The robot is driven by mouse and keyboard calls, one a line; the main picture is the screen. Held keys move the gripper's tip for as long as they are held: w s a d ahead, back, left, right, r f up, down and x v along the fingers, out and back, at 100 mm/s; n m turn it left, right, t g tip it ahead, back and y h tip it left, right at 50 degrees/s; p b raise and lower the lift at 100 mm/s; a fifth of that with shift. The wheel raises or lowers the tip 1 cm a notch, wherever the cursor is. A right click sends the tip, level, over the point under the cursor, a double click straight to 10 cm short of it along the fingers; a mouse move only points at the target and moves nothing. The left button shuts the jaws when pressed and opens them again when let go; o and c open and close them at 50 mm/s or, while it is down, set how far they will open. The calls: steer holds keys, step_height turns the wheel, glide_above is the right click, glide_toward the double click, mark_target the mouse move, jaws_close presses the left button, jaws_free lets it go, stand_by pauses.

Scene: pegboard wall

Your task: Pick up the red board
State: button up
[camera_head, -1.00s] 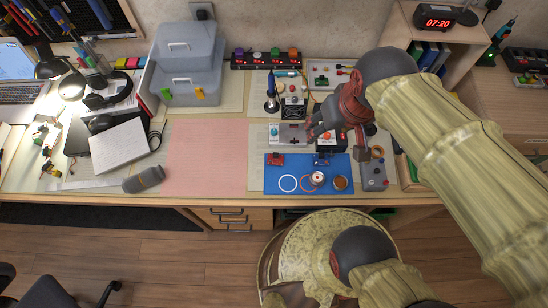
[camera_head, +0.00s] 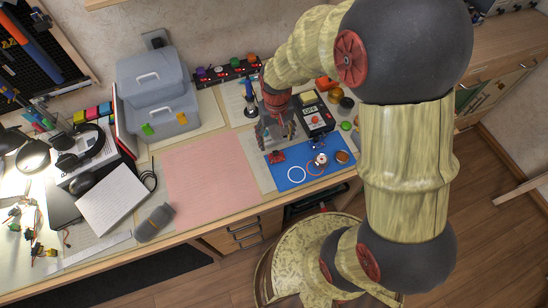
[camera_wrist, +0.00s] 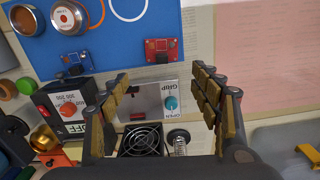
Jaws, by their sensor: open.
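The red board (camera_wrist: 161,50) is a small red circuit board lying on the blue mat (camera_wrist: 190,30), near the mat's edge. In the head view the red board (camera_head: 276,157) shows at the mat's left corner, just below my gripper (camera_head: 275,143). In the wrist view my gripper (camera_wrist: 164,75) is open and empty, its two fingers wide apart. The red board appears beyond the fingertips, roughly in line with the gap between them. It is not between the fingers. A grey panel with a teal knob (camera_wrist: 171,102) shows between the fingers, below them.
A small blue board (camera_wrist: 76,57), a white ring (camera_head: 297,174) and a solder spool (camera_wrist: 69,17) share the mat. A black box with a red knob (camera_wrist: 67,108) stands beside my left-hand finger. A pink sheet (camera_wrist: 265,50) lies clear on the right in the wrist view.

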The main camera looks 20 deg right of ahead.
mark_target(276, 157)
steer(key=shift+s+a+f+b, duration=0.1)
steer(key=shift+f+b, duration=0.05)
steer(key=shift+f, duration=0.35)
steer(key=shift+a+f+b, duration=0.1)
steer(key=shift+f+b, duration=0.05)
steer(key=shift+f, duration=0.3)
step_height(276, 157, down, 5)
steer(key=b, duration=0.2)
steer(key=shift+b, duration=0.3)
steer(key=shift+s, duration=0.1)
steer(key=shift+r, duration=0.1)
steer(key=shift+c, duration=0.6)
steer(key=c, duration=1)
